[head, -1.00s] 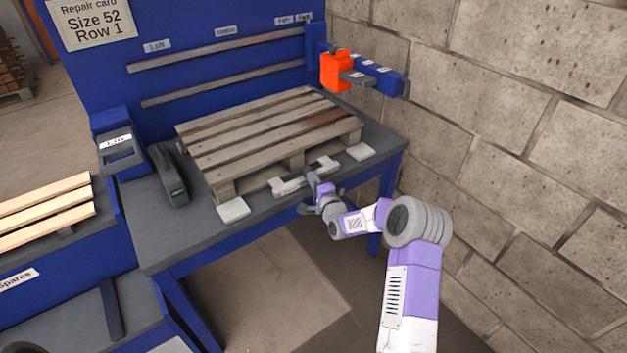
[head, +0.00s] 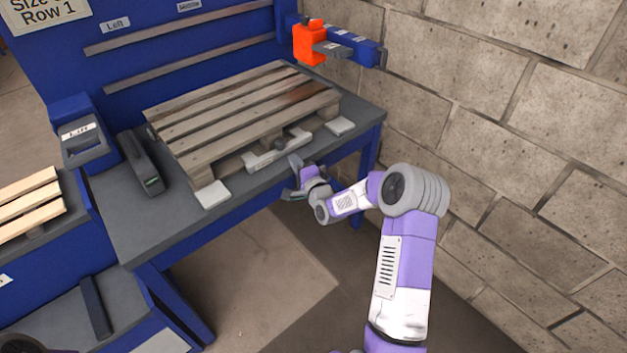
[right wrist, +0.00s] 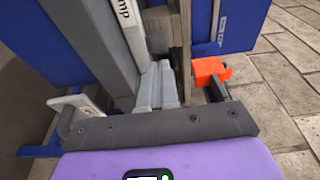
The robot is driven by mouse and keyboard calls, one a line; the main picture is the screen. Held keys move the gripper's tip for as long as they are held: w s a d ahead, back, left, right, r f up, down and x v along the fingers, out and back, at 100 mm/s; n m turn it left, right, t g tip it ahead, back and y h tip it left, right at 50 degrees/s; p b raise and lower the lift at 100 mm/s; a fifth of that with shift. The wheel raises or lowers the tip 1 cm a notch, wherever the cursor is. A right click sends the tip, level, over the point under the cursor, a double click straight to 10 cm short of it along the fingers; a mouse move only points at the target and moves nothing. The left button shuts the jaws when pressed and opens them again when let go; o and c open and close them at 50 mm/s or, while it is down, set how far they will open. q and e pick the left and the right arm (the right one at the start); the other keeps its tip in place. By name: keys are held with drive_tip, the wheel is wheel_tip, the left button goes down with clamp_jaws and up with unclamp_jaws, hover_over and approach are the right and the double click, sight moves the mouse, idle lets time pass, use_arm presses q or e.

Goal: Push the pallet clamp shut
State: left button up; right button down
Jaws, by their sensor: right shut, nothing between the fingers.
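The pallet clamp (head: 264,157) is a pale bar with a dark knob on the bench's front edge, along the near side of the wooden pallet (head: 215,113). Whether it is open or shut, I cannot tell. My right gripper (head: 295,164) is shut and empty, just in front of the clamp at the bench edge. In the right wrist view its pale fingers (right wrist: 157,86) point along the pallet wood (right wrist: 181,28), near a white label strip (right wrist: 131,25) ending in "mp". Contact with the clamp is unclear. My left gripper is not in view.
An orange block (head: 309,43) on a blue arm stands at the bench's back right corner. White pads (head: 213,194) lie at the pallet's near corners. The grey Lift unit (head: 84,145) is at left. A block wall (head: 500,150) bounds the right side.

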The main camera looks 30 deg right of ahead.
drive_tip(key=s+p, duration=0.1)
drive_tip(key=s, duration=0.7)
drive_tip(key=shift+a, duration=0.45)
